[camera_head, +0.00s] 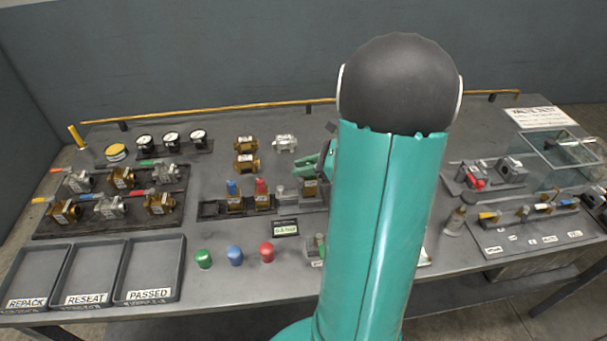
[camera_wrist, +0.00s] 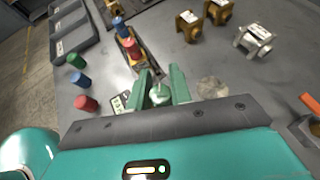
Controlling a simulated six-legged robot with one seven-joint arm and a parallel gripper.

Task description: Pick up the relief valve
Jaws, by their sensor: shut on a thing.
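My gripper (camera_wrist: 161,88) has its two green fingers closed around a small part with a pale, rounded top, which I take to be the relief valve (camera_wrist: 160,94). Its lower body is hidden by the fingers and the wrist. In the head view my gripper (camera_head: 312,170) is partly behind my arm, low over the bench, beside a brass body (camera_head: 310,188) at a grey fixture. Two brass valves, one with a blue cap (camera_head: 232,187) and one with a red cap (camera_head: 261,186), stand in a dark rack just left of it.
Trays marked REPACK (camera_head: 36,252), RESEAT (camera_head: 89,247) and PASSED (camera_head: 179,238) lie at front left. Loose green (camera_head: 203,259), blue (camera_head: 235,256) and red caps (camera_head: 267,252) stand in front of the rack. A valve board (camera_head: 95,226) and gauges (camera_head: 171,139) are behind the trays.

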